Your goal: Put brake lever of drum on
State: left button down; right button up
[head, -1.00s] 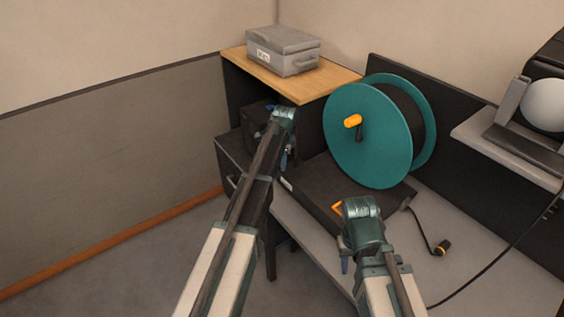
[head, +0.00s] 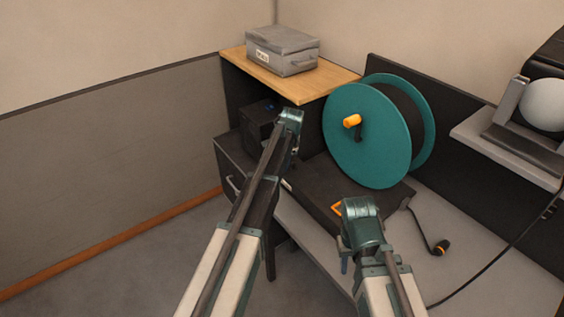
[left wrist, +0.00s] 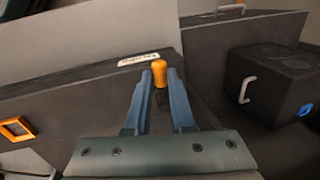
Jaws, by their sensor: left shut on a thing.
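The drum (head: 368,140) is a teal reel with an orange-knobbed crank, standing on a dark base (head: 330,178). The brake lever (left wrist: 160,70) has an orange knob and stands out from the base, below a white label (left wrist: 150,59).
An orange square frame (left wrist: 16,129) is on the base's front. A black box with a handle (left wrist: 275,83) stands to the left of the base. A grey case (head: 283,50) sits on the wooden shelf (head: 325,86). A cable with a plug (head: 440,247) lies on the grey bench.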

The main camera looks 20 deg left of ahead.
pick_arm(q)
jog(key=shift+s+d+n, duration=0.1)
jog(key=shift+d+n, duration=0.05)
jog(key=shift+n, duration=0.25)
jog(key=c, duration=0.8)
grip_release()
jog(key=shift+o, duration=0.2)
notch_tip(320, 180, up, 14)
jog(key=s+d+p, duration=0.1)
jog(key=d+p, duration=0.1)
jog(key=p, duration=1.1)
jog(key=shift+s+f, duration=0.25)
jog(key=shift+s, duration=0.05)
jog(key=shift+d, duration=0.1)
